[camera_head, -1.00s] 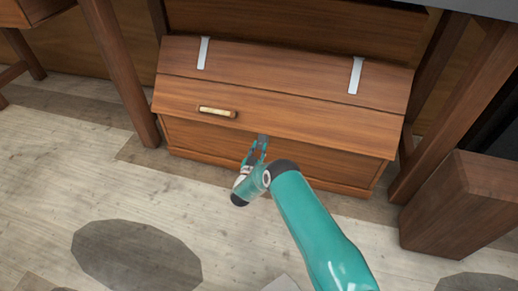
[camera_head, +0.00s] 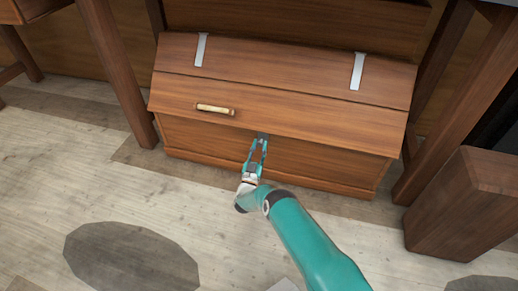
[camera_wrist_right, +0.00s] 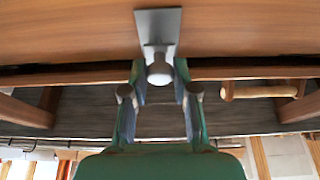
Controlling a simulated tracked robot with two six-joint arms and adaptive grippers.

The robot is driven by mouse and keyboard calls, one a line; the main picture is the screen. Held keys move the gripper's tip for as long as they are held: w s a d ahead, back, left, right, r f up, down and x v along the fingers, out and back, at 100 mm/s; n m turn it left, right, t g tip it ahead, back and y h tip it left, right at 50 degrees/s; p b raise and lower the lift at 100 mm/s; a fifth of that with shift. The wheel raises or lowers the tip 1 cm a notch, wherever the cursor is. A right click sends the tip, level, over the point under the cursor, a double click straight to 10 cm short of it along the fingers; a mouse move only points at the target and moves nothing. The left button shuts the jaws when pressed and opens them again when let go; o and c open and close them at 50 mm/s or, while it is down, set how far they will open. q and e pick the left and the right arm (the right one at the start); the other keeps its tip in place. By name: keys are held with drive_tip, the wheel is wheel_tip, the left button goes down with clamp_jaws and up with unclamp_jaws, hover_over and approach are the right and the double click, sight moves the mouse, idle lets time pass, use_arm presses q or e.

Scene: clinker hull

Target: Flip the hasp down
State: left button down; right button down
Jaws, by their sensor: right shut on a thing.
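The chest (camera_head: 300,160) is brown wood with a sloping lid (camera_head: 290,105). The hasp (camera_head: 263,135) is a small grey metal piece at the lid's front edge. In the right wrist view, the hasp (camera_wrist_right: 158,25) shows as a grey plate against the wood, with a rounded knob below it. My right gripper (camera_head: 260,145) is at the hasp in front of the chest. In the right wrist view, its fingertips (camera_wrist_right: 159,78) are on either side of the knob, shut on the hasp. The fingers partly hide the hasp in the head view. My left gripper is not in view.
A light handle (camera_head: 215,109) is on the lid, left of the hasp; it also shows in the wrist view (camera_wrist_right: 265,90). Two metal straps (camera_head: 201,49) (camera_head: 357,71) cross the lid's back. A wooden block (camera_head: 463,205) stands right. Floor in front is clear.

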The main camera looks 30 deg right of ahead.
drive_tip(key=c, duration=0.9)
unclamp_jaws()
drive_tip(key=v, duration=1.2)
drive_tip(key=shift+f, duration=0.15)
